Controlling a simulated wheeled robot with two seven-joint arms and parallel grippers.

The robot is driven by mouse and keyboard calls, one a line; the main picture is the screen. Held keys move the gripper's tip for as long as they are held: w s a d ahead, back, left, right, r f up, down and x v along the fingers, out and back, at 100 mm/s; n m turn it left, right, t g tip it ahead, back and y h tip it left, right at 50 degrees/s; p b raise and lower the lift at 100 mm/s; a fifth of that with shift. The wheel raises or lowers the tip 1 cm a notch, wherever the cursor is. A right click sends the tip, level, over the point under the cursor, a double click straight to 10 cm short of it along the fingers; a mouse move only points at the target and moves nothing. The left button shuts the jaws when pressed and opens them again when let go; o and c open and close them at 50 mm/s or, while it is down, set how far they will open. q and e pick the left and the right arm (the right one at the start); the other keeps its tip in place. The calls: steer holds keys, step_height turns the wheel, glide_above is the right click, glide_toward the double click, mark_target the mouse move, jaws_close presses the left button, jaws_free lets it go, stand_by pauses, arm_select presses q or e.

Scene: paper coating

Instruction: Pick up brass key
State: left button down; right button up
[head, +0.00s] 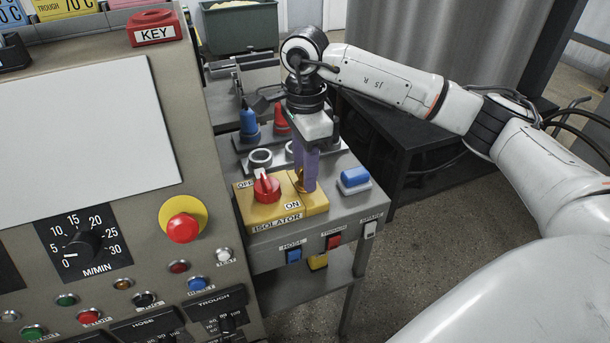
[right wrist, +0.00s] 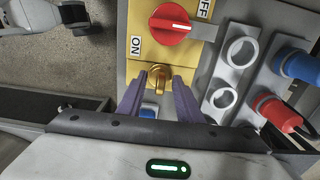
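The brass key (right wrist: 158,76) sits upright in the yellow isolator box (head: 262,204), near the ON label. In the head view a small brass part of the key (head: 299,184) shows beside the purple fingers, which hide the rest. My right gripper (head: 307,187) points down over the key. In the right wrist view its two purple fingers (right wrist: 160,80) stand apart, one on each side of the key, with a gap visible around it. The right gripper is open. My left gripper is not in view.
A red rotary switch (head: 266,186) is left of the key on the same box. Blue (head: 248,121) and red (head: 282,121) plugs and grey ring sockets (head: 260,158) stand behind. A blue block (head: 355,178) lies to the right. The control panel (head: 140,240) rises at the left.

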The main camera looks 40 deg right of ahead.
jaws_close()
steer(key=shift+r, duration=0.1)
